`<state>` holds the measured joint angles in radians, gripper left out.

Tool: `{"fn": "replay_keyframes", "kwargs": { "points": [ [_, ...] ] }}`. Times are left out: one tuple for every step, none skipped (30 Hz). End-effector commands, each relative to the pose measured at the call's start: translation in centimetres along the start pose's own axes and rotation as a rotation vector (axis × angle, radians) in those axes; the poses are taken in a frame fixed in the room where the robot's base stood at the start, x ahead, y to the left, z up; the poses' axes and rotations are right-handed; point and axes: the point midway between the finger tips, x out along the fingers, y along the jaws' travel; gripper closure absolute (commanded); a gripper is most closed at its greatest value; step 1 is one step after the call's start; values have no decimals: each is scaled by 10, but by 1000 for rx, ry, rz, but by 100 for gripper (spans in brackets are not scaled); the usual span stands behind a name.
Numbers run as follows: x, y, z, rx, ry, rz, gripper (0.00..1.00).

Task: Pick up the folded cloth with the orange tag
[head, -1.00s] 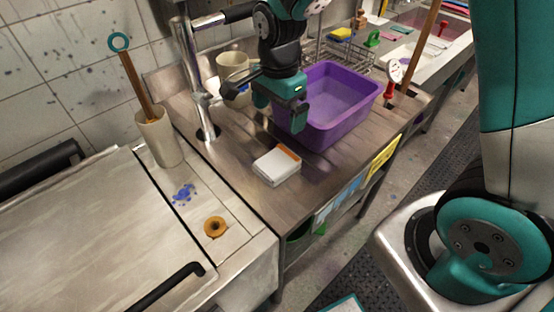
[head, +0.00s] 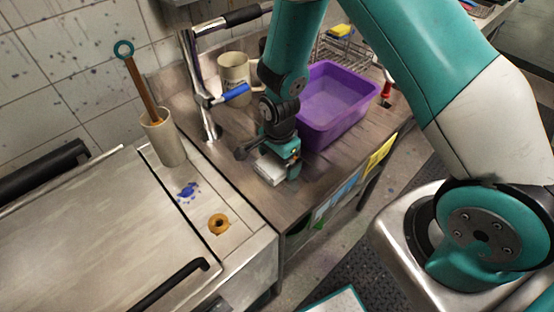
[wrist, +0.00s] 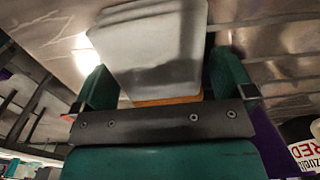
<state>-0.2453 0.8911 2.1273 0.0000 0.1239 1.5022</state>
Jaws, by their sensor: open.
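The folded cloth is a whitish-grey block (head: 268,171) lying on the metal counter, partly hidden by my gripper (head: 284,160) in the head view. In the wrist view the cloth (wrist: 155,45) fills the upper middle, with its orange tag (wrist: 168,100) along the edge nearest my palm. My gripper (wrist: 165,88) is open there, with one teal finger on the left and one on the right of the cloth. I cannot tell whether either finger touches it.
A purple basin (head: 335,110) stands right behind my gripper. A tap (head: 205,100) and a beige mug (head: 234,72) are to the left and behind. A brush holder (head: 164,140) and an orange ring (head: 218,223) sit on the left unit.

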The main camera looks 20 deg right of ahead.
Motion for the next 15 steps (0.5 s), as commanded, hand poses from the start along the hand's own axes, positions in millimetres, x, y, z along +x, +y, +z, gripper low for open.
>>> {"fn": "replay_keyframes", "kwargs": {
  "points": [
    [3, 0, 0, 0, 0, 1, 0],
    [5, 0, 0, 0, 0, 1, 0],
    [6, 0, 0, 0, 0, 0, 0],
    [7, 0, 0, 0, 0, 0, 0],
    [7, 0, 0, 0, 0, -1, 0],
    [7, 0, 0, 0, 0, -1, 0],
    [7, 0, 0, 0, 0, -1, 0],
    [7, 0, 0, 0, 0, -1, 0],
    [7, 0, 0, 0, 0, -1, 0],
    [7, 0, 0, 0, 0, -1, 5],
    [7, 0, 0, 0, 0, -1, 12],
    [7, 0, 0, 0, 0, -1, 21],
    [7, 0, 0, 0, 0, -1, 28],
    [7, 0, 0, 0, 0, -1, 34],
    [7, 0, 0, 0, 0, -1, 42]
  ]
}}
